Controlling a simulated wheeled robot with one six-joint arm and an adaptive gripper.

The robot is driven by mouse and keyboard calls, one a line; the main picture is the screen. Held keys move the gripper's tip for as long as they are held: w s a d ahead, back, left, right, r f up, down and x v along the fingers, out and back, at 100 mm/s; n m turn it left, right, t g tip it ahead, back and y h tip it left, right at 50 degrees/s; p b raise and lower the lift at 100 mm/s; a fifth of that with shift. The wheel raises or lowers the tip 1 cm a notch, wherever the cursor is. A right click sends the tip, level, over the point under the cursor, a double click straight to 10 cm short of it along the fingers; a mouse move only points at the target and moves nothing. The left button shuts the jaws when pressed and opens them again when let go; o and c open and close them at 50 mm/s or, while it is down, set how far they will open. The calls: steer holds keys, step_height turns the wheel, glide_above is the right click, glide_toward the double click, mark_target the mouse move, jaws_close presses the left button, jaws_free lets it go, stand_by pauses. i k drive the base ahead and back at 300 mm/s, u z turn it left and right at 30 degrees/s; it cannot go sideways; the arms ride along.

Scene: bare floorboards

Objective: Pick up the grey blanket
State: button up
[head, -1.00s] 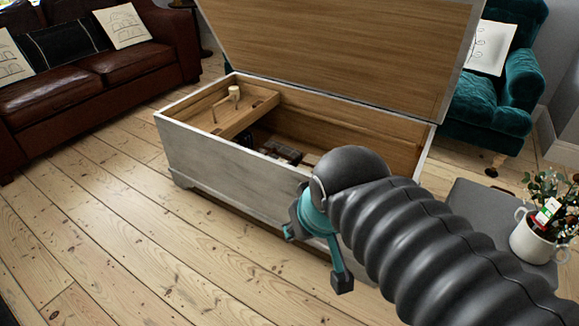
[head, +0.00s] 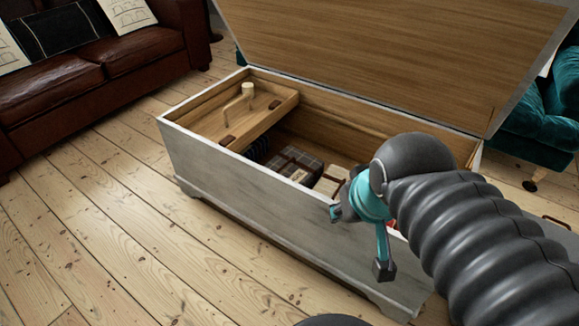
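A folded grey plaid blanket (head: 292,165) with brown straps lies inside the open wooden chest (head: 240,188), on its floor near the middle. A lighter cream-coloured folded item (head: 331,180), also with a brown strap, lies to its right and is partly hidden by the chest's front wall and my arm. My gripper (head: 358,240) is in front of the chest's front wall, to the right of the blanket and apart from it. One teal finger points down and another part points left; nothing shows between them.
A tray (head: 205,128) holding a pale wooden-handled item (head: 246,95) covers the chest's left end. The chest's lid (head: 390,60) stands open behind. A brown leather sofa (head: 90,80) is at left and a teal armchair (head: 535,125) at right. Floorboards at front left are clear.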

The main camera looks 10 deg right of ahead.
mark_target(292, 163)
steer(key=i, duration=0.35)
steer(key=u, duration=0.05)
steer(key=k, duration=1)
steer(key=u, duration=0.8)
steer(key=i, duration=0.95)
steer(key=z, duration=0.65)
steer(key=i, duration=0.45)
steer(key=z, duration=0.5)
